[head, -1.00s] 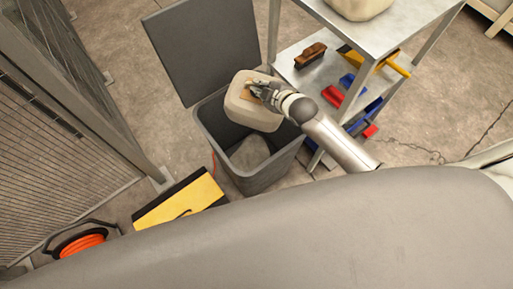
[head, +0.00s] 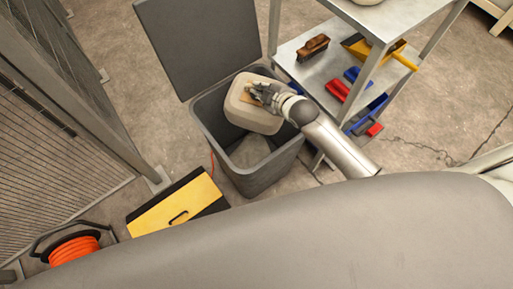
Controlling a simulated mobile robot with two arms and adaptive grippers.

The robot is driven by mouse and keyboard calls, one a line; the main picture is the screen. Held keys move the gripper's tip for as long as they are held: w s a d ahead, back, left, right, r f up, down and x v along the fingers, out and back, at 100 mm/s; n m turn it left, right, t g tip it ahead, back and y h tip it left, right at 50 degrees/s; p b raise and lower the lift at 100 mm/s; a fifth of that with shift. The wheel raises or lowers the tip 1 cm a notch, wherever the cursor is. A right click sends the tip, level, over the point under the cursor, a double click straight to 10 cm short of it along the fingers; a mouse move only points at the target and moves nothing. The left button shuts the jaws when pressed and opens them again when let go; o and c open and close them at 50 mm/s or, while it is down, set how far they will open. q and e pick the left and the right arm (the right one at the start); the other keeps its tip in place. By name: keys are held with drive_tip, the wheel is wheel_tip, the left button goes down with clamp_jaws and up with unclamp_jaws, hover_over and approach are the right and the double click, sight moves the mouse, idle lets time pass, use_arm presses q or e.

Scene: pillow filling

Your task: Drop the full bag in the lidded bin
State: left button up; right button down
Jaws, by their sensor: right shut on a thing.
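A beige bag (head: 249,117) with a tan patch on top hangs over the mouth of the grey bin (head: 243,181). The bin's lid (head: 201,45) stands open, tilted back behind it. My right gripper (head: 262,95) is shut on the bag at its top and reaches in from the right. The bag covers the back right part of the opening. Inside the bin, something pale grey (head: 250,152) shows below the bag. I cannot tell whether the bag touches the bin's rim. My left gripper is out of view.
A metal shelf cart (head: 329,66) with a brush (head: 312,47) and several coloured tools stands close on the right. A yellow and black case (head: 177,208) and an orange cable reel (head: 73,249) lie at the front left. Mesh fencing (head: 60,140) runs along the left.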

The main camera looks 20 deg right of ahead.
drive_tip(key=shift+r, duration=0.2)
drive_tip(key=c, duration=1.5)
unclamp_jaws()
drive_tip(key=shift+o, duration=0.2)
drive_tip(key=shift+s+f, duration=0.1)
drive_tip(key=shift+f, duration=0.15)
drive_tip(key=v, duration=1.2)
drive_tip(key=shift+r, duration=0.1)
